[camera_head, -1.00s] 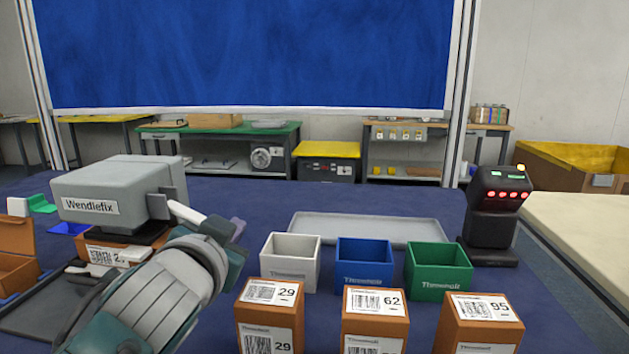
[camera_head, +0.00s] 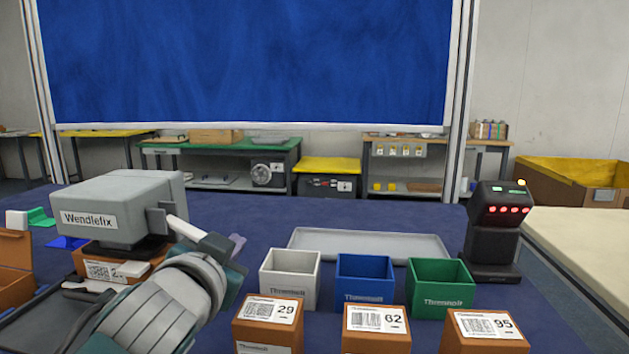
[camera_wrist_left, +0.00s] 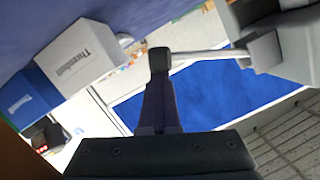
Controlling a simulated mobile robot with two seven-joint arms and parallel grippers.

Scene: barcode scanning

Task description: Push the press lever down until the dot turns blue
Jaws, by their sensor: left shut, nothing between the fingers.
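The grey press (camera_head: 118,209), labelled Wendlefix, stands at the left of the table. Its lever (camera_head: 184,229) is a pale rod with a dark end, slanting down to the right from a bracket on the press's right side. The lever also shows in the left wrist view (camera_wrist_left: 200,54), ending in a dark knob. My left gripper (camera_head: 237,245) is shut and empty at the knob end. In the wrist view its fingertips (camera_wrist_left: 160,85) meet the knob or overlap it; contact is unclear. A brown barcoded box (camera_head: 90,262) sits under the press head. I cannot make out the dot.
White (camera_head: 289,292), blue (camera_head: 364,293) and green (camera_head: 440,303) bins stand right of my left arm, with several brown barcoded boxes in front. A grey tray (camera_head: 370,244) lies behind them. A black scanner (camera_head: 495,235) with red lights stands at the right.

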